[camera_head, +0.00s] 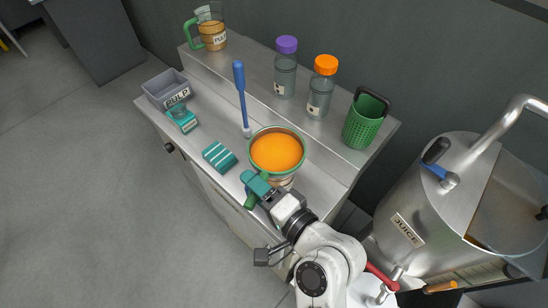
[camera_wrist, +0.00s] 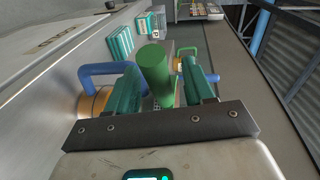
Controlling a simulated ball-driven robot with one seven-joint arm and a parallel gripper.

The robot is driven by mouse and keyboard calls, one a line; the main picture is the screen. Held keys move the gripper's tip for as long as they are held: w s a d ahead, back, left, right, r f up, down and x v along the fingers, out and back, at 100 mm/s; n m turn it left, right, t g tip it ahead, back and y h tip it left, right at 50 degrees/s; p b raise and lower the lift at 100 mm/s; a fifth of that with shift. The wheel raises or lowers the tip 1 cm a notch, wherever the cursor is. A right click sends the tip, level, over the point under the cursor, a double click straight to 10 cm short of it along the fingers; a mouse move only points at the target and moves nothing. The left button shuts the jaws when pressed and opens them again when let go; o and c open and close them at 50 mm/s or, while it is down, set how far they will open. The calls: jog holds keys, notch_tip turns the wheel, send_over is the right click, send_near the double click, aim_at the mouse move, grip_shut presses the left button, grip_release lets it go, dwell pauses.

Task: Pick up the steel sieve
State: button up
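The steel sieve (camera_head: 254,139) appears as a round vessel with a green rim near the counter's front edge. Orange content fills its round opening, and its lower part is partly hidden by my arm. A green handle (camera_head: 251,201) reaches from it over the front edge. My gripper (camera_head: 256,186) is at this handle. In the wrist view the green handle (camera_wrist: 154,76) stands between my two teal fingers. A gap shows between the handle and the right finger, so the gripper looks open around it. Contact with the left finger is unclear.
A striped teal block (camera_head: 219,156), a blue-handled tool (camera_head: 241,95) and a grey pulp bin (camera_head: 167,89) are to the left. Bottles with purple (camera_head: 286,75) and orange (camera_head: 321,92) caps, a green basket (camera_head: 364,122) and a pulp jug (camera_head: 212,30) stand behind. A juice tank (camera_head: 415,205) is right.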

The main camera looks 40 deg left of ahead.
grip_shut()
jog(key=shift+r, duration=0.1)
dwell(0.5)
jog(key=shift+r, duration=0.4)
notch_tip(320, 180, up, 2)
jog(key=shift+r, duration=0.15)
jog(key=s+d+r+p, duration=0.4)
jog(key=s+d+r, duration=0.2)
jog(key=d+r, duration=0.4)
jog(key=shift+f+v, duration=0.2)
jog(key=shift+v, duration=1)
jog(key=shift+s+f, duration=0.1)
